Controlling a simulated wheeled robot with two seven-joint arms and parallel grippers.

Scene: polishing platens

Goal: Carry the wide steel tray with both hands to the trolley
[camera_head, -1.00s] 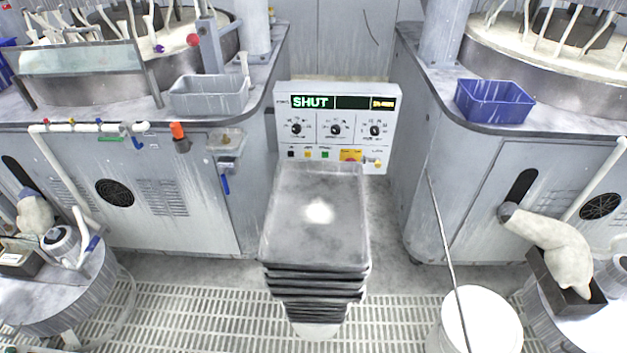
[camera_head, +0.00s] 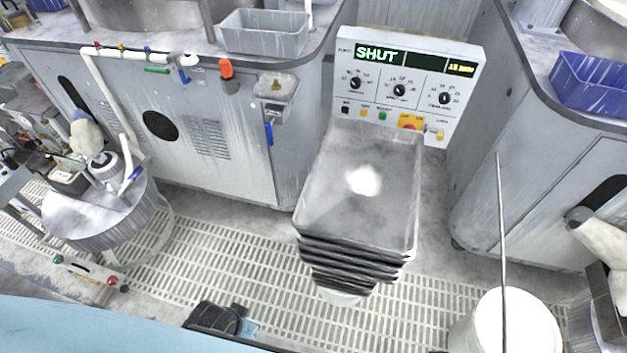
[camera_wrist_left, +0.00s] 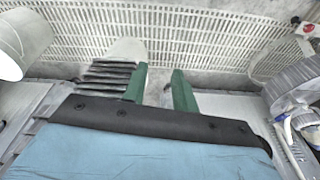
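The wide grey steel tray (camera_head: 335,205) lies on top of a stack of several dark-rimmed trays (camera_head: 350,262), below the control panel, with a bright white patch on its surface. No hand is on it. My left arm, in a light blue cover, crosses the lower left of the head view; its fingertips cannot be made out there. In the left wrist view my left gripper (camera_wrist_left: 160,74) has two green fingers apart with nothing between them. Rims of a stack (camera_wrist_left: 107,76) show just left of the fingers. My right gripper is in neither view. I cannot make out a trolley for certain.
The panel (camera_head: 405,85) reading SHUT stands behind the stack, between two machine cabinets. A white bucket (camera_head: 515,325) with a thin rod in front of it is at the lower right. A round stand (camera_head: 95,225) with bottles is at the left. Slatted floor (camera_head: 225,265) lies open between.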

